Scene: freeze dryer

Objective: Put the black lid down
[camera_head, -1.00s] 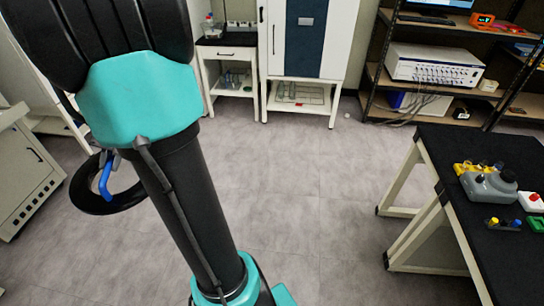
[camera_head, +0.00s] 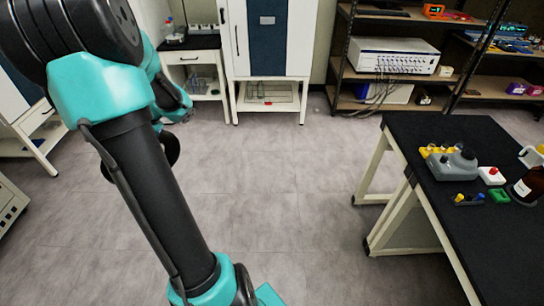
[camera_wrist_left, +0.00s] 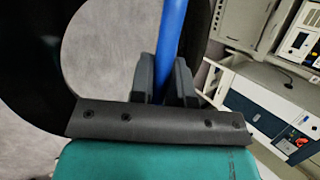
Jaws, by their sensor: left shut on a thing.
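My left gripper (camera_wrist_left: 166,78) is shut on the blue handle (camera_wrist_left: 168,35) of the black lid (camera_wrist_left: 28,65) in the left wrist view. The lid is large, round and dark, and extends past the frame edges around the fingers. In the head view, the lid (camera_head: 172,150) shows only in part behind my left arm, held above the floor. The fingers are hidden there behind my arm. My right gripper is in neither view.
A black-topped table (camera_head: 440,140) at the right holds a grey device (camera_head: 455,161), small coloured items and a brown bottle (camera_head: 527,187). A white cabinet (camera_head: 268,38), a small side table (camera_head: 192,44) and shelves (camera_head: 375,70) stand at the back. The middle floor is clear.

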